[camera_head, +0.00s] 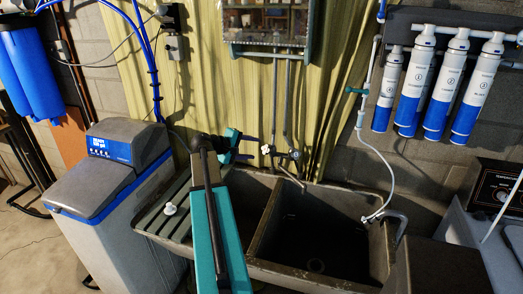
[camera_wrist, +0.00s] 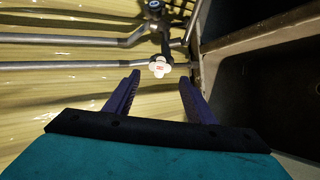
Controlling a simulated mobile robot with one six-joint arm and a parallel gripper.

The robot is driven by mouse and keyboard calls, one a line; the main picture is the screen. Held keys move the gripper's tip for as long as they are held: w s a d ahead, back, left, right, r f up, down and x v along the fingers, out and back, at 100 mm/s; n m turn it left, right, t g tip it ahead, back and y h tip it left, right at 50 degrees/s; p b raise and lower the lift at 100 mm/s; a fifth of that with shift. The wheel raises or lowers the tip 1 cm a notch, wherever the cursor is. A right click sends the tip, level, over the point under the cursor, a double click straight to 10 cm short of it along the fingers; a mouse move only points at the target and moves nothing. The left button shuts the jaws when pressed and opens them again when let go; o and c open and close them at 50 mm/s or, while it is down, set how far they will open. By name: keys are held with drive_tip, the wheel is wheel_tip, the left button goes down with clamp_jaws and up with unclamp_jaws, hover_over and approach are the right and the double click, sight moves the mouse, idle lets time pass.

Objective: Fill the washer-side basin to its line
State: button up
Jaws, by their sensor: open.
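The washer-side basin (camera_head: 330,228) is the right one of a dark double sink. It looks empty, with a round drain (camera_head: 316,265) in its floor; no fill line can be made out. The wall tap (camera_head: 293,155) has a spout (camera_head: 290,176) near the divider between the basins. Its white lobed handle (camera_head: 267,149) also shows in the wrist view (camera_wrist: 160,67). My gripper (camera_head: 250,147) is open and empty, just left of the handle. In the wrist view, my fingertips (camera_wrist: 160,78) point at the handle, which appears just beyond them.
A white stopper-like piece (camera_head: 169,209) lies on the ribbed drainboard (camera_head: 160,224). The left basin (camera_head: 250,203) is partly hidden by my arm. A white hose (camera_head: 390,185) hangs at the right basin's edge. A softener cabinet (camera_head: 115,190) stands left, a washer (camera_head: 490,225) right.

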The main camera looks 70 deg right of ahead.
sight(265, 149)
drive_tip(key=x, duration=0.7)
drive_tip(key=shift+d+f, duration=0.1)
drive_tip(key=shift+d, duration=0.1)
drive_tip(key=shift+s+d+f, duration=0.1)
drive_tip(key=shift+d, duration=0.05)
drive_tip(key=shift+c, duration=0.4)
drive_tip(key=c, duration=0.5)
